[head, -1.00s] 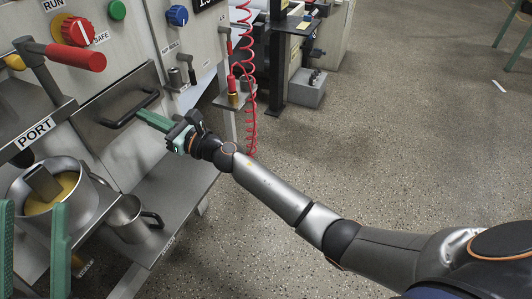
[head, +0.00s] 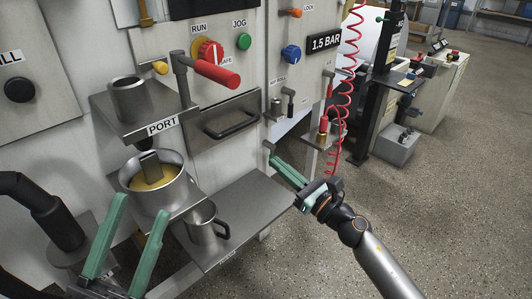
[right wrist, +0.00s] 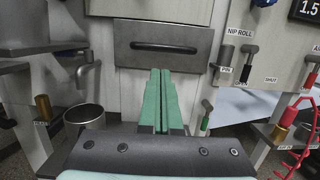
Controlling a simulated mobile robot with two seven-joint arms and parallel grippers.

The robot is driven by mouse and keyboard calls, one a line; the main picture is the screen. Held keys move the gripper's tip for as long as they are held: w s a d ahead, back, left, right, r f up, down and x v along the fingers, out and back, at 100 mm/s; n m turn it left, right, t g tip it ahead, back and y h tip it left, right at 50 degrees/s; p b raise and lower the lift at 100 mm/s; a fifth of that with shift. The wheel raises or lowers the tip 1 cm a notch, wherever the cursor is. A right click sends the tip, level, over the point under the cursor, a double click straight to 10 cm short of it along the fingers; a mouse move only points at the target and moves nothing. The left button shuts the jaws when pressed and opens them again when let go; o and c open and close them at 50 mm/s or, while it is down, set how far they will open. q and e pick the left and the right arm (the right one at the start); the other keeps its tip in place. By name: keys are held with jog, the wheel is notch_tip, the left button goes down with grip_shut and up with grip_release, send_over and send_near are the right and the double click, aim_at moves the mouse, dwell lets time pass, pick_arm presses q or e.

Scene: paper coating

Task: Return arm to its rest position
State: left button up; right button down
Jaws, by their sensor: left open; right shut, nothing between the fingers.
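My right gripper (head: 272,156) has green fingers pressed together with nothing between them. It is to the right of and below the drawer handle (head: 230,124), apart from it, in the head view. In the right wrist view the shut fingers (right wrist: 160,75) point toward the drawer front, below its dark handle (right wrist: 163,47). My left gripper (head: 141,206) is open and empty at the lower left of the head view, its fingers in front of the pot's lower edge. Its arm is mostly out of view.
A pot (head: 178,200) with yellow liquid stands below the PORT shelf (head: 118,118). A metal mug (head: 202,232) stands on the lower shelf (head: 243,205). A red lever (head: 217,74) juts out above. A red coiled hose (head: 343,100) hangs right. Open floor (head: 440,190) lies at right.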

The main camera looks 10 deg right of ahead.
jog(key=s+r+m+t+y, duration=0.15)
jog(key=s+r+m, duration=0.25)
jog(key=s+m, duration=0.4)
jog(key=s+r+m+y, duration=0.2)
jog(key=s+r+m, duration=0.1)
jog(key=s+m, duration=0.55)
jog(key=s+d+r+m+t, duration=0.35)
jog(key=s+r+m, duration=0.6)
jog(key=m, duration=0.55)
jog(key=w+m+h+p, duration=0.4)
jog(key=h+p, duration=0.2)
jog(key=p, duration=0.3)
pick_arm(q)
jog(key=w+a+f+n+g+y+p, duration=0.3)
jog(key=w+n+g+y+p, duration=0.1)
jog(key=w+n+y+p, duration=0.4)
jog(key=s+a+f+n+g+y+p, duration=0.2)
jog(key=s+f+g+y+p, duration=0.3)
jog(key=p, duration=1.3)
jog(key=s+f+g, duration=0.3)
jog(key=s, duration=0.2)
jog(key=shift+s+f, duration=0.2)
jog(key=shift+s, duration=0.05)
pick_arm(e)
jog(key=s+d+f+m+g+h, duration=0.4)
jog(key=s+f+m+g+h, duration=0.2)
jog(key=f+g, duration=0.5)
jog(key=shift+s+f+g+h, duration=0.45)
jog(key=shift+s+h, duration=0.1)
jog(key=shift+h, duration=0.3)
